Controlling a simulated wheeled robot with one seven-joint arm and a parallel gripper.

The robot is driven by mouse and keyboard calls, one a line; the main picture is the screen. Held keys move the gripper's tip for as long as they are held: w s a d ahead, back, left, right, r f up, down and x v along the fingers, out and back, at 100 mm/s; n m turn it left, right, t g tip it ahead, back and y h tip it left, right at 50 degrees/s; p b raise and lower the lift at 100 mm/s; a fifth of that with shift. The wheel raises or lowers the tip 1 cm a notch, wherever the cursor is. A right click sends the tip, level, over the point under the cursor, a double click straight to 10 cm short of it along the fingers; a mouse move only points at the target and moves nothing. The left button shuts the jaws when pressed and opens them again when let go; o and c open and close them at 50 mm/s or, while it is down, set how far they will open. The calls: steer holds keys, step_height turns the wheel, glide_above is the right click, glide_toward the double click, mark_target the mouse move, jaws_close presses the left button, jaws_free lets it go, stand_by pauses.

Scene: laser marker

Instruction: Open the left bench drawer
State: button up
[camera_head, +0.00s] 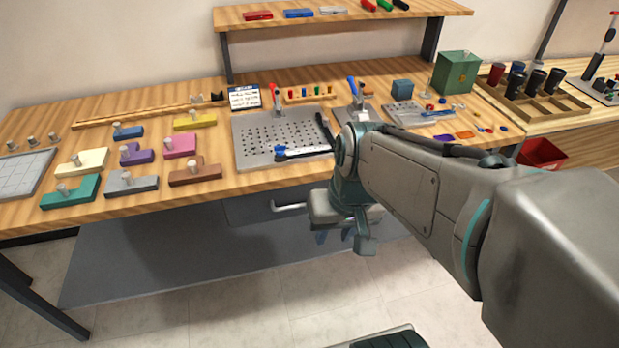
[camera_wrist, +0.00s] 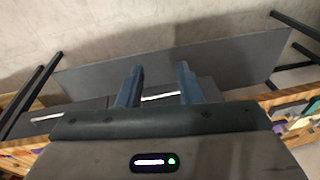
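The left bench drawer (camera_head: 246,211) has a dark grey front under the wooden bench top and looks closed. A pale bar handle (camera_head: 288,207) shows on it, just left of my gripper (camera_head: 333,237). A second handle (camera_wrist: 45,117) shows farther left in the wrist view.
The wooden bench top (camera_head: 120,215) carries colored blocks, a perforated metal plate (camera_head: 255,128) and a green box (camera_head: 455,73). A grey panel (camera_head: 150,265) lies low beneath the bench. A bench leg (camera_head: 45,305) stands at the left.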

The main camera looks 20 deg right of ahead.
steer(key=w+f+m+y+b, duration=0.2)
steer(key=w+f+y+b, duration=0.2)
steer(key=f+b, duration=0.3)
steer(key=w+f+m+y+b, duration=0.25)
steer(key=f+y+b, duration=0.2)
steer(key=f, duration=0.35)
steer(key=w+d+f+m+t+y+b, duration=0.1)
steer(key=w+d+f+m+t+b, duration=0.25)
steer(key=w+d+t+b, duration=0.2)
steer(key=w+d+f+m+t+y+b, duration=0.1)
steer(key=w+d+f+m+t+b, duration=0.1)
steer(key=w+d+f+t+b, duration=0.3)
steer(key=r+x, duration=0.1)
steer(key=x, duration=1.2)
steer(key=shift+w+f+g, duration=0.25)
steer(key=shift+f+g, duration=0.05)
steer(key=shift+g, duration=0.15)
steer(key=shift+d, duration=0.1)
jaws_close()
